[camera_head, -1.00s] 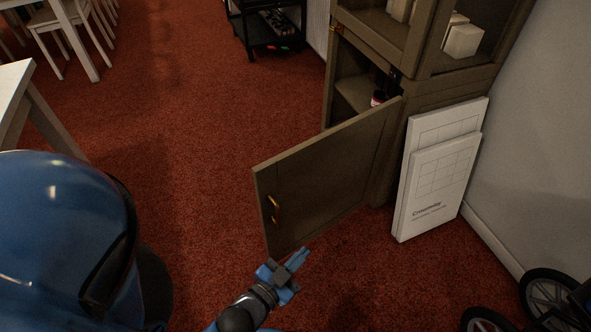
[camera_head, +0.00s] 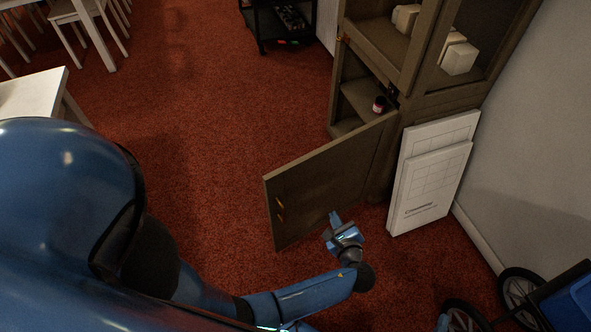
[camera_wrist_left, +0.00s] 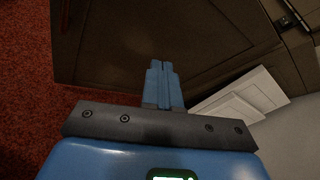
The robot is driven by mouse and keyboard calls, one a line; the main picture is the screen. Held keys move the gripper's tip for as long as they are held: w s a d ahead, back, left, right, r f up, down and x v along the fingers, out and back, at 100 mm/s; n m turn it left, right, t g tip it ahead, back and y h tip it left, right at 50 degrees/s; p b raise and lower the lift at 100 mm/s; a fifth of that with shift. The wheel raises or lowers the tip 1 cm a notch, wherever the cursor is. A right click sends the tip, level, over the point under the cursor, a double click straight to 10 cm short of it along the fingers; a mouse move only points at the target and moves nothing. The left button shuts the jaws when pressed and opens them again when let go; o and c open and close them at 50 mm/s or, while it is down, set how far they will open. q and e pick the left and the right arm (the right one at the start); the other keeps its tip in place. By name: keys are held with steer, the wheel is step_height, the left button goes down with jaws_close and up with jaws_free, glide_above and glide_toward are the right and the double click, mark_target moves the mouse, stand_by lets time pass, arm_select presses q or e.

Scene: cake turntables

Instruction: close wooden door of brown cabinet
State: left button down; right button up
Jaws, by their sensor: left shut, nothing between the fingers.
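The brown cabinet (camera_head: 431,100) stands at the upper right in the head view. My left gripper (camera_head: 336,216) is shut and empty, in front of the door's lower part. In the left wrist view the shut fingers (camera_wrist_left: 161,75) point at the brown door panel (camera_wrist_left: 130,35). I cannot tell whether they touch it. My right gripper is not in view.
White boards (camera_head: 428,180) lean against the cabinet's side, right of the door. A small jar (camera_head: 379,104) stands on the inner shelf. A wheeled item (camera_head: 530,305) is at the lower right. A white table (camera_head: 32,95) is at the left. Red carpet is clear left of the door.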

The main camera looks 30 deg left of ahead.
arm_select(q)
steer(key=s+a+r+m+g+y, duration=0.1)
steer(key=s+a+r+g+y, duration=0.15)
steer(key=r+y, duration=0.4)
glide_toward(290, 172)
steer(key=x, duration=0.7)
steer(key=shift+s+b, duration=0.1)
steer(key=shift+b, duration=0.25)
steer(key=shift+a, duration=0.1)
